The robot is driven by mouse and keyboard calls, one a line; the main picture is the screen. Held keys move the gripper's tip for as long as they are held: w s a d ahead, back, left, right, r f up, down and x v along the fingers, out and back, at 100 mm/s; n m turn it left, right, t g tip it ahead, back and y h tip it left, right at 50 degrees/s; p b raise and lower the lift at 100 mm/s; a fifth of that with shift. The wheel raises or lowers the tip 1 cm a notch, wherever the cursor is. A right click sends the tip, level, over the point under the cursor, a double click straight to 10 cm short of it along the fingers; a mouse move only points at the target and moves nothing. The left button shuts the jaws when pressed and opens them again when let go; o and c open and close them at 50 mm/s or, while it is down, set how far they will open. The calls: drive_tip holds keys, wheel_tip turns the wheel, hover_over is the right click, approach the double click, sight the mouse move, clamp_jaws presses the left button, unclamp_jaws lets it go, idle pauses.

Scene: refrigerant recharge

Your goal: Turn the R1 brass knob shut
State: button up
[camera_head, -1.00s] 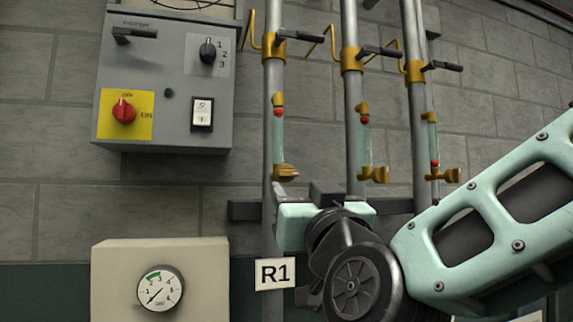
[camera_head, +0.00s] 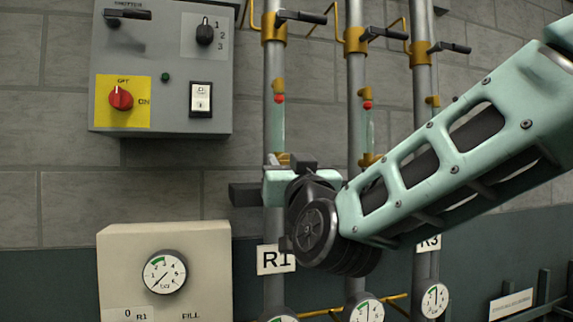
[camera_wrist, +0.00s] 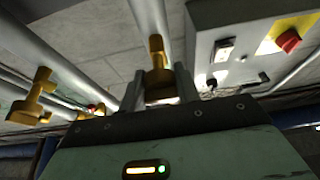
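The R1 brass knob (camera_head: 283,158) is at the lower end of the sight glass on the left pipe, above the R1 label (camera_head: 276,259). It is partly hidden by my gripper (camera_head: 287,161) in the head view. In the wrist view the brass knob (camera_wrist: 158,75) stands between the two fingers of my gripper (camera_wrist: 160,86). The fingers are apart, one on each side of it. I cannot tell whether they touch it. A red ball (camera_head: 279,98) shows high in the R1 sight glass (camera_head: 279,126).
Two similar pipes stand to the right, with another brass knob (camera_head: 370,159) on the middle one. A grey control box (camera_head: 160,70) with a red switch (camera_head: 121,98) hangs at upper left. A beige gauge box (camera_head: 205,250) is below. Round gauges (camera_head: 366,308) line the bottom.

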drive_tip(key=shift+c, duration=0.8)
drive_tip(key=shift+n, duration=0.4)
drive_tip(key=shift+d+f+n+g+y+b, duration=0.15)
drive_tip(key=shift+n+g+y+b, duration=0.15)
drive_tip(key=shift+n+y+b, duration=0.6)
drive_tip(key=n+y+b, duration=0.1)
drive_tip(key=n, duration=0.2)
drive_tip(key=n+g+y+b, duration=0.1)
drive_tip(key=n, duration=0.1)
drive_tip(key=shift+n+b, duration=0.3)
drive_tip(key=shift+n, duration=0.1)
drive_tip(key=n+g+y+b, duration=0.1)
drive_tip(key=n, duration=0.3)
drive_tip(key=n+g+b, duration=0.2)
drive_tip(key=n, duration=0.2)
drive_tip(key=shift+g+y, duration=0.3)
drive_tip(key=shift+y, duration=0.1)
drive_tip(key=n, duration=0.1)
drive_tip(key=n+g, duration=0.1)
drive_tip(key=n, duration=0.2)
drive_tip(key=shift+r+g, duration=0.3)
drive_tip(key=shift+g, duration=0.1)
drive_tip(key=shift+n+g+p, duration=0.3)
drive_tip(key=shift+n+p, duration=0.3)
drive_tip(key=shift+n, duration=0.4)
drive_tip(key=shift+f, duration=0.1)
